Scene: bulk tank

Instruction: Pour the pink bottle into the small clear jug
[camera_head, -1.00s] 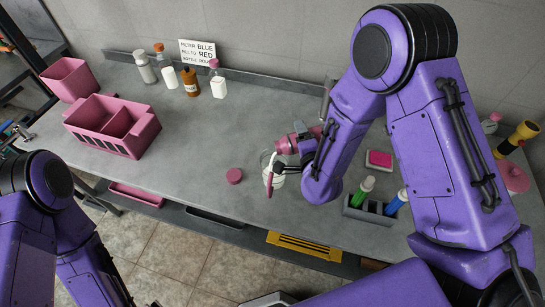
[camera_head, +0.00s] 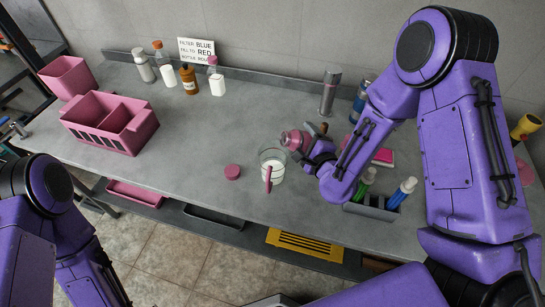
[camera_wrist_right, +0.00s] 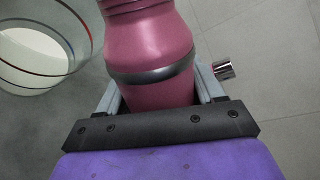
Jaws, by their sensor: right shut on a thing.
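The pink bottle (camera_head: 292,140) is in my right gripper (camera_head: 312,152), beside and behind the small clear jug, with its neck toward the left. In the right wrist view the pink bottle (camera_wrist_right: 150,45), with a grey band, sits between the jaws (camera_wrist_right: 158,95). The small clear jug (camera_head: 272,160) stands on the counter with white liquid in it and a pink handle in front. The jug (camera_wrist_right: 85,40) also shows at upper left in the wrist view, with red and blue lines; I cannot tell which line the liquid meets. My left gripper is out of view.
A pink cap (camera_head: 232,172) lies left of the jug. A pink caddy (camera_head: 108,122) and a sign (camera_head: 196,50) with several bottles are farther left and back. A steel flask (camera_head: 330,92) stands behind; a grey marker holder (camera_head: 370,208) stands right. The counter's middle is clear.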

